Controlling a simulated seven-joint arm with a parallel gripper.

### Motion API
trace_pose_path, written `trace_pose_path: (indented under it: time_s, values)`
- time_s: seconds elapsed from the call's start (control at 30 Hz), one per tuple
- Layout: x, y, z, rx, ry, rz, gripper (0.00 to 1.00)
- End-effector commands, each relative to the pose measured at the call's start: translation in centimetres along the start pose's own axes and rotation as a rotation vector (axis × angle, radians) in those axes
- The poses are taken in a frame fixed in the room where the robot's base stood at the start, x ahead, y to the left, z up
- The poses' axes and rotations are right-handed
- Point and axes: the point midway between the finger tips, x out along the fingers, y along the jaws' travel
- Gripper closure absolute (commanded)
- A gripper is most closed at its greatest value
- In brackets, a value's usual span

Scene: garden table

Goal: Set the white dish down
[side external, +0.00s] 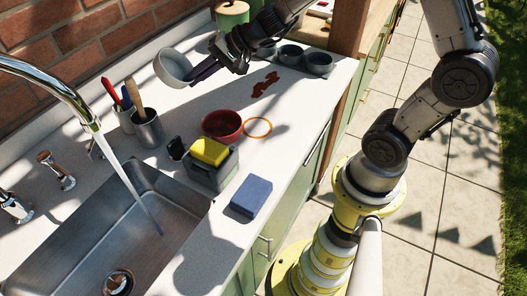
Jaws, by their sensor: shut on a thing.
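The white dish (173,67) is at the upper part of the side external view, tilted with its open side facing the camera. My gripper (200,71) reaches in from the right, and its dark fingers are shut on the right side of the dish. The dish appears held above the back of the white counter (185,106), near the brick wall. The exact gap between the dish and the counter cannot be told from this angle.
Several dark cups (291,55) stand right of my gripper. A sink (90,240) with running tap lies front left.

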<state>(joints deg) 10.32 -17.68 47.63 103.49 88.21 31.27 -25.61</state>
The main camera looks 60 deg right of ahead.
Motion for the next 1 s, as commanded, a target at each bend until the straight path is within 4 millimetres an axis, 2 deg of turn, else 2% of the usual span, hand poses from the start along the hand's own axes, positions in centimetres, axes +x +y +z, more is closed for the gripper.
trace_pose_path:
  time_s: [0.27,0.47,0.6,0.7,0.83,1.0]
  values:
    - [-2.3,-2.0,5.3,-0.197,-0.23,0.109,1.0]
    - [-5.8,-1.6,11.2,-0.475,-0.484,0.247,1.0]
    - [-10.1,1.5,15.5,-0.787,-0.689,0.373,1.0]
    - [-13.5,4.7,17.0,-1.002,-0.787,0.449,1.0]
    - [-17.3,8.2,17.1,-1.204,-0.842,0.512,1.0]
    - [-21.5,11.5,16.0,-1.372,-0.857,0.57,1.0]
